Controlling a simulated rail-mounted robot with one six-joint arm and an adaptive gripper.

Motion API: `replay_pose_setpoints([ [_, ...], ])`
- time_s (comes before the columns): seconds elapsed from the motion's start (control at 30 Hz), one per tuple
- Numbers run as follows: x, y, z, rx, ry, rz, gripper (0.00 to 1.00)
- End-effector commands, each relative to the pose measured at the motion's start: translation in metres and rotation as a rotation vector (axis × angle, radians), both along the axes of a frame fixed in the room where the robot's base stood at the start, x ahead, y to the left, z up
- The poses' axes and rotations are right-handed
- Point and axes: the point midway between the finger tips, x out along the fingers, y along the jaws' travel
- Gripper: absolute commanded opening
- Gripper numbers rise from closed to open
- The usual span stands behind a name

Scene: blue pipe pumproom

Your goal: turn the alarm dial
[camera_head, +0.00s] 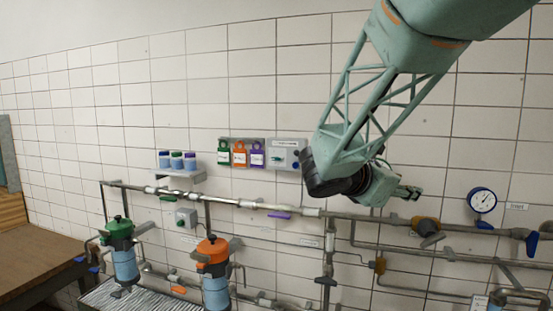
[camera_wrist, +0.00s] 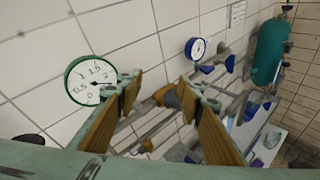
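A grey wall box (camera_head: 287,153) with a label strip and small controls hangs left of my arm in the head view. A smaller grey box (camera_head: 187,217) with a green control sits lower left, under the pipe. I cannot tell for sure which carries the alarm dial. My gripper (camera_head: 412,193) is in front of the tiled wall, right of both boxes and apart from them. In the wrist view my gripper (camera_wrist: 160,82) has its two padded fingers spread with nothing held between them. Neither box can be made out in the wrist view.
A green-rimmed gauge (camera_wrist: 90,80) is near the left finger in the wrist view. A blue-rimmed gauge (camera_head: 482,200) hangs on the right. Coloured tags (camera_head: 240,154) and a shelf of jars (camera_head: 178,177) are on the left.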

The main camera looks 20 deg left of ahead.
Motion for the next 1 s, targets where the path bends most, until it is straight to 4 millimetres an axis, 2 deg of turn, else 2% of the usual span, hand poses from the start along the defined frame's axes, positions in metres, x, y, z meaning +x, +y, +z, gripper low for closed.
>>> replay_pose_setpoints([
  [0.03,0.005,0.025,0.002,-0.025,-0.005,0.040,0.34],
  [0.33,0.018,0.169,0.014,-0.185,-0.054,0.275,0.34],
  [0.6,0.005,0.304,0.018,-0.317,-0.117,0.480,0.34],
  [0.7,-0.004,0.345,0.019,-0.355,-0.139,0.539,0.34],
  [0.83,-0.015,0.384,0.020,-0.392,-0.163,0.598,0.34],
  [1.0,-0.022,0.408,0.019,-0.415,-0.177,0.633,0.34],
])
